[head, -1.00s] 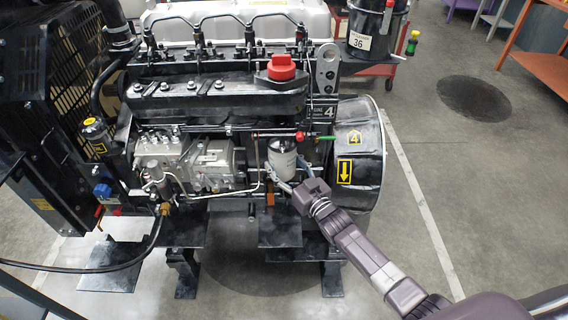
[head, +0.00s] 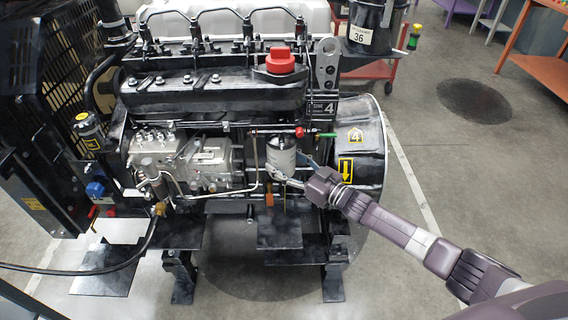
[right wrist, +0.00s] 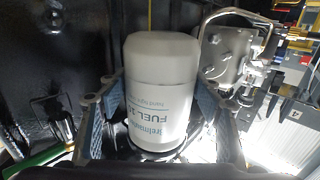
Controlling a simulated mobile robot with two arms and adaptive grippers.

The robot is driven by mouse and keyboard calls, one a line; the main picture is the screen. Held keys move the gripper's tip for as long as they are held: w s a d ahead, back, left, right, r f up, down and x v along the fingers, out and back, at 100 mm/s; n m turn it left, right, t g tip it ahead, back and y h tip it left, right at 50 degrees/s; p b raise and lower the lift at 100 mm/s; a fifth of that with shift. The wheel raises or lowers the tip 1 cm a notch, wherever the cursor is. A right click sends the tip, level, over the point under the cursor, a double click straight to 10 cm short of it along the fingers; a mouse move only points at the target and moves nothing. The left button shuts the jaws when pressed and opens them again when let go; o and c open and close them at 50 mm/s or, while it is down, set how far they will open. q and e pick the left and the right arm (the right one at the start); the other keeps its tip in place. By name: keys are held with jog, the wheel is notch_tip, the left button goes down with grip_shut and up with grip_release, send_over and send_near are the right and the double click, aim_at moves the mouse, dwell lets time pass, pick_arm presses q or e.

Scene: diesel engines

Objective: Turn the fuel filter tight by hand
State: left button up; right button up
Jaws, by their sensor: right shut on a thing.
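The white fuel filter (head: 281,155) hangs on the near side of the black engine, right of the silver injection pump. In the right wrist view the filter (right wrist: 160,90) fills the middle, with "FUEL" lettering upside down. My right gripper (head: 292,172) reaches in from the right, with its fingers at the filter's sides. In the right wrist view the fingers of the right gripper (right wrist: 160,110) flank the filter on both sides, shut on it. The filter's threaded seat is hidden. My left gripper is not in view.
A silver injection pump (head: 195,160) with metal fuel lines sits left of the filter. The black flywheel housing (head: 362,150) with yellow labels is close to its right. A red-handled rod (head: 299,132) crosses just above. Open floor (head: 440,150) lies to the right.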

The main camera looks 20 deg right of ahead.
aim_at(292, 166)
jog(key=shift+w+r, duration=0.15)
jog(key=shift+r, duration=0.2)
jog(key=o, duration=2)
jog(key=shift+f, duration=0.2)
jog(key=shift+c, duration=0.2)
jog(key=shift+f, duration=0.2)
jog(key=shift+c, duration=0.4)
jog(key=shift+s+d+r+p, duration=0.15)
jog(key=shift+s+d+p, duration=0.15)
jog(key=shift+s+p, duration=0.25)
jog(key=p+v, duration=0.1)
jog(key=v, duration=0.2)
jog(key=shift+s+d, duration=0.25)
jog(key=shift+s, duration=0.2)
jog(key=shift+p, duration=0.35)
